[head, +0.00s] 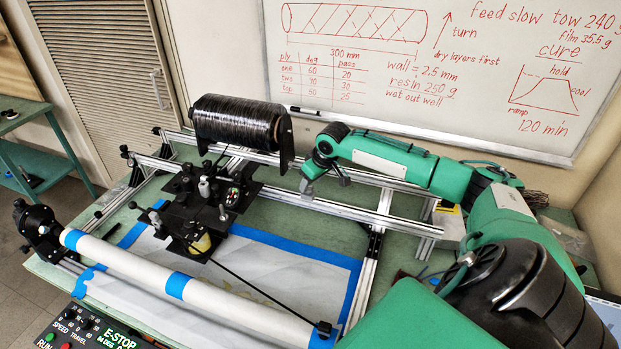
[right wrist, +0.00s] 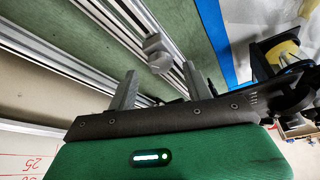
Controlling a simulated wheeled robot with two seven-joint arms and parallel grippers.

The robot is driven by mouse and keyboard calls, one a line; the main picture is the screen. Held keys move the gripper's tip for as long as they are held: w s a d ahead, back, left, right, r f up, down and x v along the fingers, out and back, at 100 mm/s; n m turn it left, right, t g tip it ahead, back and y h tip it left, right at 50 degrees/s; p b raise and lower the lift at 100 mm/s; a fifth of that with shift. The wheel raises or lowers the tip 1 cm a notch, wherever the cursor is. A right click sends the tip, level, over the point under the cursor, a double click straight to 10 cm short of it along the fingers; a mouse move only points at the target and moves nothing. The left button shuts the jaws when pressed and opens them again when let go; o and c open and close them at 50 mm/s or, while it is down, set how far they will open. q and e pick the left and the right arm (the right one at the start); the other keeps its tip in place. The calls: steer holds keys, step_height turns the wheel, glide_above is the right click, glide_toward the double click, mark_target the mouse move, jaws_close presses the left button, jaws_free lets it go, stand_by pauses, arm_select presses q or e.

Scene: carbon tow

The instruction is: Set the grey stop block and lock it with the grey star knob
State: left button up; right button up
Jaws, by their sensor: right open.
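My right gripper (head: 327,174) hangs over the long aluminium rail in the head view, with its jaws open and empty. Its two grey fingers also show in the right wrist view (right wrist: 158,86), spread apart. A small grey block (right wrist: 155,43) with a rounded grey knob (right wrist: 160,62) sits at the rail in the right wrist view, beyond the gap between the fingertips. I take these for the stop block and star knob; the knob's star shape is not clear. In the head view the block (head: 307,188) is small, just below the fingers. My left gripper is out of view.
A black tow spool (head: 238,122) stands left of the right gripper. A black carriage (head: 205,192) with a tow line sits left on the rails. A white tube (head: 130,262) with blue tape lies in front. Rails (head: 375,212) cross the green table.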

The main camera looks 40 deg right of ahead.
steer(key=shift+x, duration=0.9)
steer(key=shift+c, duration=0.2)
